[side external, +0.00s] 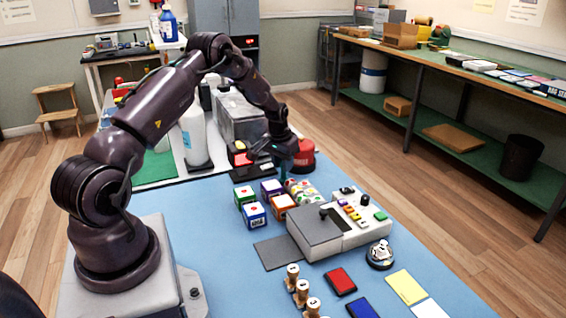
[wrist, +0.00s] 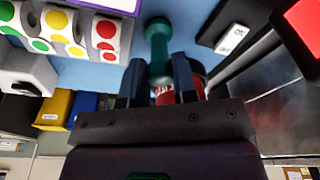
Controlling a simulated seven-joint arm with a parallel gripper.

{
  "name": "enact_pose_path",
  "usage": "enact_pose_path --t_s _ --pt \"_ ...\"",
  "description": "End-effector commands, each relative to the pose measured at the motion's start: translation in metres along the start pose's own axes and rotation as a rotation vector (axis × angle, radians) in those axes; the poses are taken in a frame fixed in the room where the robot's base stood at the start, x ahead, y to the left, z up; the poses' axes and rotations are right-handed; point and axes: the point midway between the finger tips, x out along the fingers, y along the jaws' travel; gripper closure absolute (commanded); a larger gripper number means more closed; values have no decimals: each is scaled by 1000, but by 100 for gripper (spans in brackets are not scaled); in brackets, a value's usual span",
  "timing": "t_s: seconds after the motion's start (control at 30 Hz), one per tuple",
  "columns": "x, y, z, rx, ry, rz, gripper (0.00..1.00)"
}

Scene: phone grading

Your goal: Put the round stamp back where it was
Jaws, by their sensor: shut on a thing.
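The round stamp, a teal-green piece with a knobbed handle (wrist: 158,38), is between my fingers in the wrist view. My gripper (wrist: 159,72) is shut on it. In the side view my gripper (side external: 280,155) is above the far part of the blue table, and the stamp shows only as a small dark teal shape below it. I cannot tell whether its lower end touches anything. A red round tin (side external: 303,158) stands just right of my gripper; red with white lettering (wrist: 165,96) also shows behind the fingers in the wrist view.
Dot-sticker rolls (side external: 302,190) and small boxes (side external: 254,214) stand close in front of my gripper. A grey device (side external: 316,234), a bell (side external: 380,254), a red pad (side external: 340,281) and wooden-handled stamps (side external: 302,292) are nearer. Blue table (side external: 215,270) is clear at the left front.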

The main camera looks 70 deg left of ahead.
Motion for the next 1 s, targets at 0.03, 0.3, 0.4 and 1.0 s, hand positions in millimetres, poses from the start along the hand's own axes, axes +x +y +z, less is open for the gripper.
enact_pose_path --t_s 0.03,0.3,0.4,1.0 --pt "2 0 1 0 -1 0 94" --pt "2 0 0 0 -1 0 48" --pt "1 0 0 0 0 0 48" --pt "-98 0 -1 1 3 -1 48"
